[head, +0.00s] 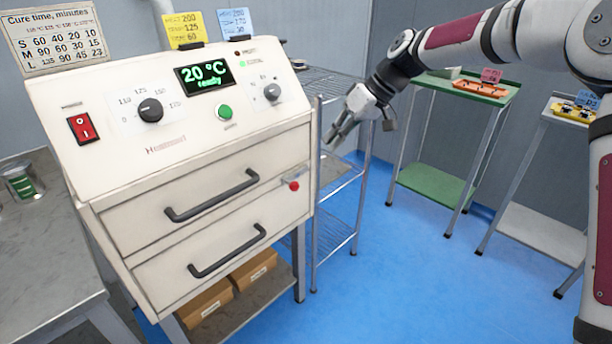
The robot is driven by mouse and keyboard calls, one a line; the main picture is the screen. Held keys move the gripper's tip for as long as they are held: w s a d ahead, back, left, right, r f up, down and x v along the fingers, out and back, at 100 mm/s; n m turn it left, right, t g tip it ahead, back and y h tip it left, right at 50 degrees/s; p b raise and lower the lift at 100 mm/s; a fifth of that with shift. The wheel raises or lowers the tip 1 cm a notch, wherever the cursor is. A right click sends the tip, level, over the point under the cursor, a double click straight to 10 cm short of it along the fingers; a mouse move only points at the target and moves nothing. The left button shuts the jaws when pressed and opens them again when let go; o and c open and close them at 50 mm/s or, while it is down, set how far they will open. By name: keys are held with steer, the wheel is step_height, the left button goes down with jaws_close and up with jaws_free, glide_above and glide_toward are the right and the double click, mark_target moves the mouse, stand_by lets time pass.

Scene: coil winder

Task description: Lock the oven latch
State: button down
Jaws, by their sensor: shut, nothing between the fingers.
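The cream oven (215,185) stands at left and centre in the head view. It has two drawer-like fronts with dark bar handles, the upper handle (212,197) and the lower handle (228,252). The latch (294,184) is a small metal piece with a red knob at the right end of the front, near the seam between the two fronts. My gripper (331,139) is to the right of the oven, above and to the right of the latch in the picture. It is shut, empty and apart from the oven. The latch's exact position is too small to tell.
A wire rack (337,200) stands right behind the oven. A green-topped stand (465,90) and a grey stand (540,175) are at the right. A grey bench (45,250) is at left. Blue floor is clear between.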

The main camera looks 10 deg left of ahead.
mark_target(295, 184)
steer(key=b+x, duration=0.3)
steer(key=x, duration=1.1)
